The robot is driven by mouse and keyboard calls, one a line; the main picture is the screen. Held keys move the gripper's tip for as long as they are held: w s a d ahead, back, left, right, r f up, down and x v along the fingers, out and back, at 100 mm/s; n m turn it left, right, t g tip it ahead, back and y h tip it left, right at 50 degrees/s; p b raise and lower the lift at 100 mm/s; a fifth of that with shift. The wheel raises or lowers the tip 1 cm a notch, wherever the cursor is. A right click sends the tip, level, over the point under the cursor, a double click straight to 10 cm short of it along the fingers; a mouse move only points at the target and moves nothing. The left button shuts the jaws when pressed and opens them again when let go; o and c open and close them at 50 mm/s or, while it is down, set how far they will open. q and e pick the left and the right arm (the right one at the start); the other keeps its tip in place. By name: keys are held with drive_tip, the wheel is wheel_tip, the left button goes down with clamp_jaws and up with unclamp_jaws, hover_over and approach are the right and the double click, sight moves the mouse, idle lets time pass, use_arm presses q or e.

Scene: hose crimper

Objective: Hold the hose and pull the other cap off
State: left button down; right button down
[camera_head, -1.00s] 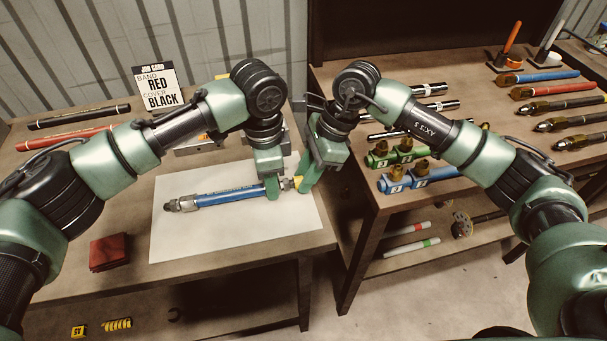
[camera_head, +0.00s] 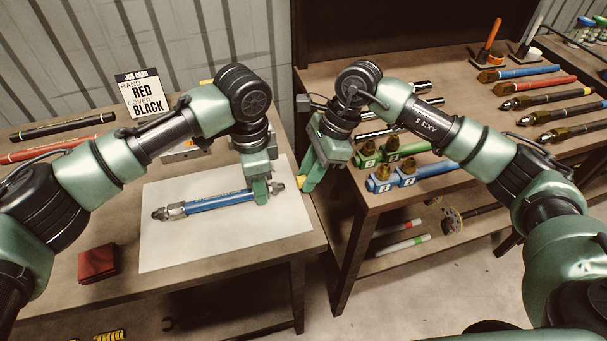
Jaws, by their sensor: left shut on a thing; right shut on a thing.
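A blue hose (camera_head: 220,202) lies along the white sheet (camera_head: 185,248), with a metal fitting (camera_head: 170,212) at its left end and another metal fitting (camera_head: 277,185) at its right end. My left gripper (camera_head: 261,192) is shut on the hose near its right end. My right gripper (camera_head: 305,182) is shut on a small yellow cap (camera_head: 301,182), mostly hidden by the fingers. The cap is apart from the hose, to the right of the right fitting, by the table's right edge.
A job card (camera_head: 144,95) reading band red, cover black stands at the back left. Black (camera_head: 62,127) and red (camera_head: 50,149) hoses lie at the left. A dark red cloth (camera_head: 98,263) lies at front left. A second table (camera_head: 375,200) holds numbered blocks (camera_head: 405,176) and more hoses.

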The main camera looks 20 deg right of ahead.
sight(299, 179)
drive_tip(key=shift+r, duration=2.55)
use_arm(q)
drive_tip(key=c, duration=1)
unclamp_jaws()
wheel_tip(299, 179, up, 12)
drive_tip(key=shift+f, duration=0.1)
use_arm(e)
drive_tip(key=shift+s+f, duration=0.1)
